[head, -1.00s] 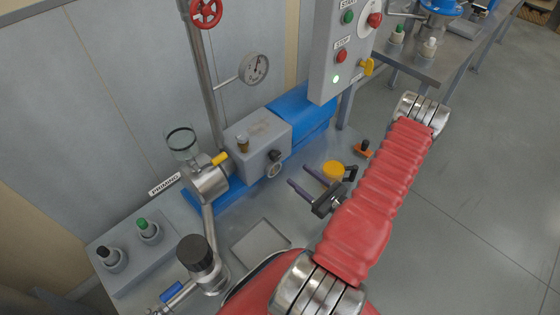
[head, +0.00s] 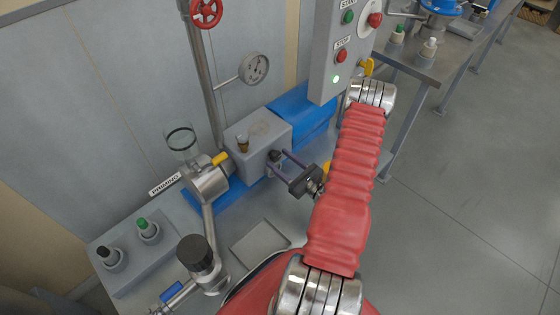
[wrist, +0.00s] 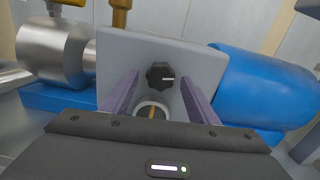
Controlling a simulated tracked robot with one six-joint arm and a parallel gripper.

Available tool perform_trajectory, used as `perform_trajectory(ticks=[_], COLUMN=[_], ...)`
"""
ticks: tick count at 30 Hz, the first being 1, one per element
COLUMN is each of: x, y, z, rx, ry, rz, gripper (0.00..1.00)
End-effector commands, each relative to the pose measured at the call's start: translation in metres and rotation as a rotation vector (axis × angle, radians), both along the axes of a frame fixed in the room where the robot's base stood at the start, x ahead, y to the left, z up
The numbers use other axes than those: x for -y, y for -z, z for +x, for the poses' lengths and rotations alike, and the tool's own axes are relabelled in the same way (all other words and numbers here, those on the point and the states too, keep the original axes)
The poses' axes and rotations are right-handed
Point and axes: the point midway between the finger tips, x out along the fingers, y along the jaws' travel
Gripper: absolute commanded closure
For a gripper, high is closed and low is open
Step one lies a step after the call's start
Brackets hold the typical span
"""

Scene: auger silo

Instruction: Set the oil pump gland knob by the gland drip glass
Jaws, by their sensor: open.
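The gland knob (wrist: 160,75) is a small black lobed knob with a white pointer line on the front of the grey pump box. The pointer runs toward the right in the wrist view. It also shows in the head view (head: 274,156), at the tips of my gripper. My gripper (head: 281,164) is open, its two purple fingers pointing at the box, one on each side of the knob in the wrist view (wrist: 150,88). I cannot tell whether they touch it. The round drip glass (wrist: 152,110) sits just below the knob, partly hidden by the gripper body.
The grey pump box (head: 240,160) joins a blue motor (head: 302,112) and a steel housing (head: 205,182). A pressure gauge (head: 254,69) and a control panel (head: 338,50) with a lit green lamp stand above. A black-capped valve (head: 195,252) stands at front left.

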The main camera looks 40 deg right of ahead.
Motion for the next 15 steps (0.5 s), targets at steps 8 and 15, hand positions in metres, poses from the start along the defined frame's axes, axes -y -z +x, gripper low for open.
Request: perform_trajectory(ticks=[8, 15], x=[0.0, 0.0], y=[-0.0001, -0.0001], z=[0.0053, 0.0052], rx=[0.0, 0.0], ry=[0.001, 0.001], rz=[0.0, 0.0], gripper=[0.46, 0.55])
